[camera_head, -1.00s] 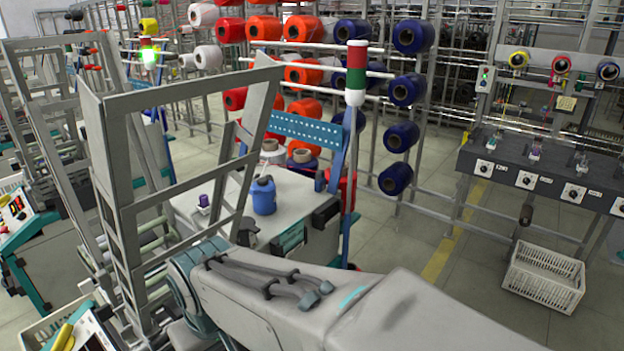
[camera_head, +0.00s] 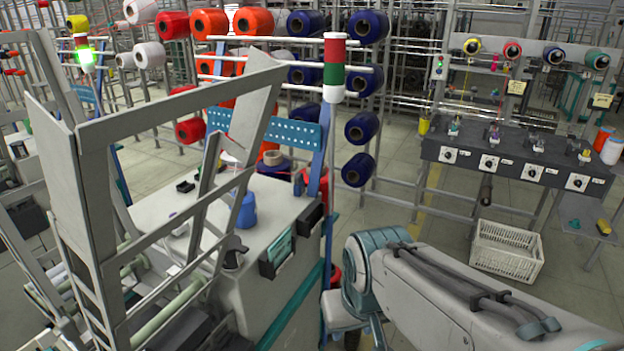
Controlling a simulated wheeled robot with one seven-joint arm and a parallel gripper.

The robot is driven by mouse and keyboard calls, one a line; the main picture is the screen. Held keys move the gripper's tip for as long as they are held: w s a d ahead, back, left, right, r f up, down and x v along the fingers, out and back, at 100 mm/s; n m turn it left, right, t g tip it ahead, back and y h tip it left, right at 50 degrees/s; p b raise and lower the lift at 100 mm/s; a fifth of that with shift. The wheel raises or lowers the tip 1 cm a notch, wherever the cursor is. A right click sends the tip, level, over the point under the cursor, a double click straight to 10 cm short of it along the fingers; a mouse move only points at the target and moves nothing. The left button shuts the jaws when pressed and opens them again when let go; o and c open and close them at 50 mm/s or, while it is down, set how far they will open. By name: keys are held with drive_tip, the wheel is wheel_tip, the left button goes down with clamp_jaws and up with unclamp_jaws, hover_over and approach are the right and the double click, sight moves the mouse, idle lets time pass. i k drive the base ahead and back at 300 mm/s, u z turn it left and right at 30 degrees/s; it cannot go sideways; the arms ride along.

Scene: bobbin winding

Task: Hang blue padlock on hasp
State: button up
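I cannot make out a blue padlock or a hasp in the head view. A small blue tub-like object (camera_head: 246,210) stands on the light top of the machine (camera_head: 283,205), partly behind a grey frame bar; it does not look like a padlock. My arm reaches in from the lower right, and its teal and white joint shows low in the middle. My gripper is out of sight.
A grey bench (camera_head: 470,158) with dials and small coloured fittings stands at right, with a white crate (camera_head: 506,250) on the floor below. A grey stand (camera_head: 592,229) holds small teal and yellow things. A grey frame (camera_head: 180,105) fills the left. Floor is open between machine and bench.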

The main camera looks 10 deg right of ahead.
sight(299, 185)
drive_tip(key=z, duration=1.3)
drive_tip(key=i, duration=2)
drive_tip(key=u, duration=4)
